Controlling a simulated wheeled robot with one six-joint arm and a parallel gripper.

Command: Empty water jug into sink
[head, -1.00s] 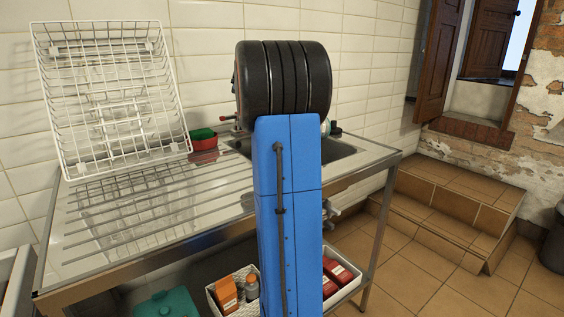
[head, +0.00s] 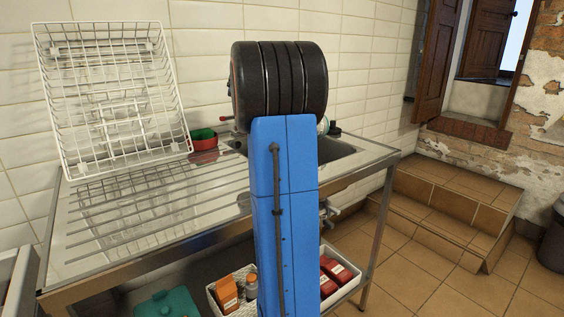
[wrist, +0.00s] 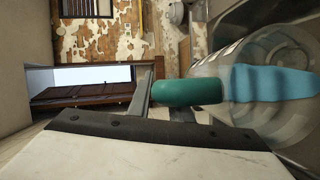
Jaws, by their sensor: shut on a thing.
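My gripper (wrist: 172,90) is shut on the green handle of the water jug (wrist: 215,68) in the wrist view. The jug is clear, with blue water (wrist: 275,83) inside, and its far end runs out of the picture at the right. In the head view my own arm hides my gripper and most or all of the jug. The sink (head: 340,152) is a metal basin at the right end of the counter, partly behind my arm. I cannot tell the jug's exact height or tilt over it.
A white wire rack (head: 110,100) leans on the tiled wall above the ribbed drainboard (head: 130,225). A red and green item (head: 203,139) sits by the sink. Boxes and a teal container (head: 168,305) are below. Tiled steps (head: 450,205) stand at the right.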

